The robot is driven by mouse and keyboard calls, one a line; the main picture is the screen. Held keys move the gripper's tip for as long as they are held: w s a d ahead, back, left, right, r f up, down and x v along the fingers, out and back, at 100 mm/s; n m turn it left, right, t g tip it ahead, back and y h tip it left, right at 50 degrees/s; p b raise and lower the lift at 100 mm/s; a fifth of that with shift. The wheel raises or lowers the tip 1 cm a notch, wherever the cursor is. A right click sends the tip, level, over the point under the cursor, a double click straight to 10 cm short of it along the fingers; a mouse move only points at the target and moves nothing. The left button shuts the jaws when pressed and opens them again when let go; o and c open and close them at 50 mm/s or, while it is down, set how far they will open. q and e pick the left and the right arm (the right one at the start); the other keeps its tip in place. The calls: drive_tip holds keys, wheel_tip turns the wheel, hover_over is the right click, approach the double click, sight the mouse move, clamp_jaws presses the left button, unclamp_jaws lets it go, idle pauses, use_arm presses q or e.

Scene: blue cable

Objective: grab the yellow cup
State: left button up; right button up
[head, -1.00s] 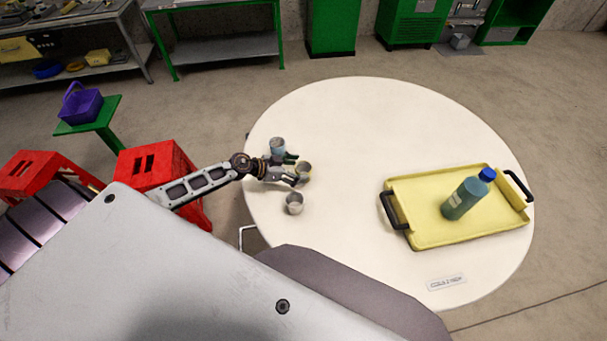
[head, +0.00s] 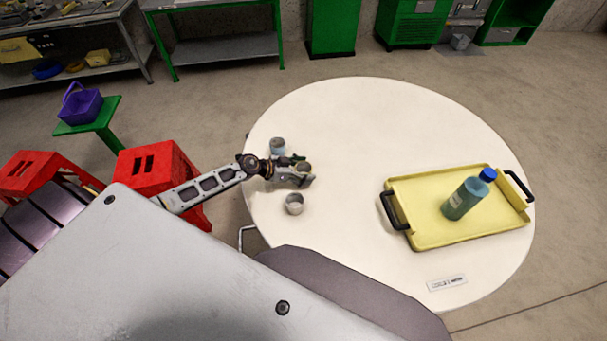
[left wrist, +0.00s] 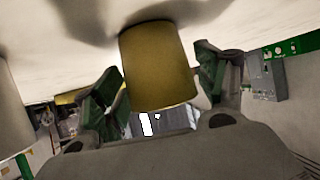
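The yellow cup (head: 303,166) stands on the round white table, partly hidden by my left gripper (head: 307,169). In the left wrist view the yellow cup (left wrist: 160,66) fills the middle, between the two green-padded fingers of my left gripper (left wrist: 163,75). The fingers are spread on both sides of the cup. A small gap shows on the right finger's side; the left finger is very close, and I cannot tell if it touches. My right gripper is not in view.
On the white table (head: 370,130), a blue-grey cup (head: 278,146) stands just behind my left gripper and a grey cup (head: 294,204) in front. A yellow tray (head: 418,235) holding a teal bottle (head: 464,198) is at the right. The table's middle is clear.

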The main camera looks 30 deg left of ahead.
sight(301, 165)
use_arm(q)
drive_tip(key=c, duration=0.8)
drive_tip(key=shift+r, duration=0.15)
drive_tip(key=shift+r+p, duration=0.7)
drive_tip(key=shift+r, duration=1.1)
drive_tip(key=shift+s+a+f, duration=0.2)
drive_tip(key=shift+s+a, duration=0.55)
drive_tip(key=shift+s, duration=0.1)
drive_tip(key=shift+s+a+b, duration=0.1)
drive_tip(key=shift+s+a, duration=1.65)
drive_tip(key=shift+s, duration=0.2)
drive_tip(key=shift+s+a+b, duration=0.15)
drive_tip(key=shift+s+a, duration=1.6)
drive_tip(key=shift+s, duration=0.25)
drive_tip(key=shift+s+a+b, duration=0.1)
drive_tip(key=shift+s+a, duration=1.65)
drive_tip(key=shift+s, duration=0.2)
